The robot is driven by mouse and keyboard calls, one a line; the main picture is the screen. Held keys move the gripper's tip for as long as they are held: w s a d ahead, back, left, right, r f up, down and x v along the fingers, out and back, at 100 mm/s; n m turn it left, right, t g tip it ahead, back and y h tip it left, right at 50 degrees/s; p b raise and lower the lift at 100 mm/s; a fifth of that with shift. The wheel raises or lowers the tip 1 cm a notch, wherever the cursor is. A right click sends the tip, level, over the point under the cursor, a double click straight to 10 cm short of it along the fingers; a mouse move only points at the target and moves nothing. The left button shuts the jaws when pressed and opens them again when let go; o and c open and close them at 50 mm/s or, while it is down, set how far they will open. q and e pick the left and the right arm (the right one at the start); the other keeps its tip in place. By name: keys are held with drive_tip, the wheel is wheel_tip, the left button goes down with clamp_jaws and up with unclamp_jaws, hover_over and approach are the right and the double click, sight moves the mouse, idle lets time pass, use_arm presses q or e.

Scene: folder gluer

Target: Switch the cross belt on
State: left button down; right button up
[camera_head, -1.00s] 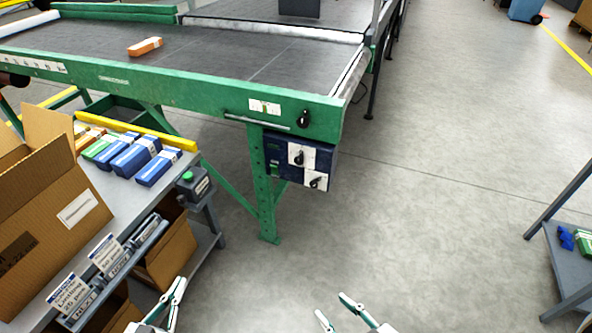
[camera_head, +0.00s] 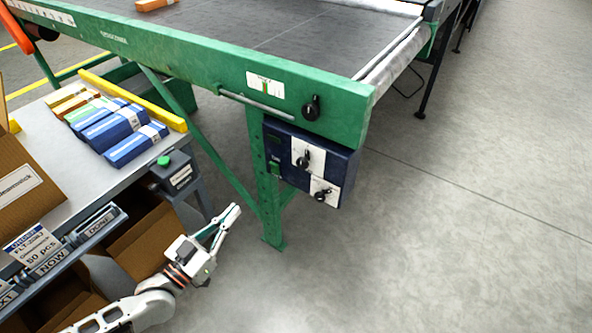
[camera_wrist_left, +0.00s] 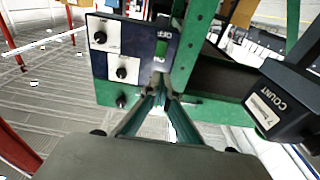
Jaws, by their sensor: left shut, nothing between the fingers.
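The cross belt (camera_head: 300,40) is a dark conveyor in a green frame, with an orange carton on it. A dark blue control box (camera_head: 342,172) hangs under the frame's corner. It carries two white plates with black rotary knobs, an upper one (camera_head: 303,160) and a lower one (camera_head: 322,195), and a green element (camera_head: 275,168) at its left side. A third black knob (camera_head: 311,107) sits on the green frame above. My left gripper (camera_head: 234,210) is shut and empty, below and left of the box. The left wrist view shows the box (camera_wrist_left: 140,48) beyond the fingers (camera_wrist_left: 166,88).
A green leg (camera_head: 268,190) stands between my left gripper and the box. Left is a bench with several blue cartons (camera_head: 112,130), a grey box with a green button (camera_head: 172,172) and open cardboard boxes (camera_head: 150,240). The floor right is clear.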

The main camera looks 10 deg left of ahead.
sight(273, 166)
use_arm(q)
drive_tip(key=shift+w+d, duration=0.1)
drive_tip(key=shift+w, duration=0.35)
use_arm(e)
drive_tip(key=shift+d, duration=0.2)
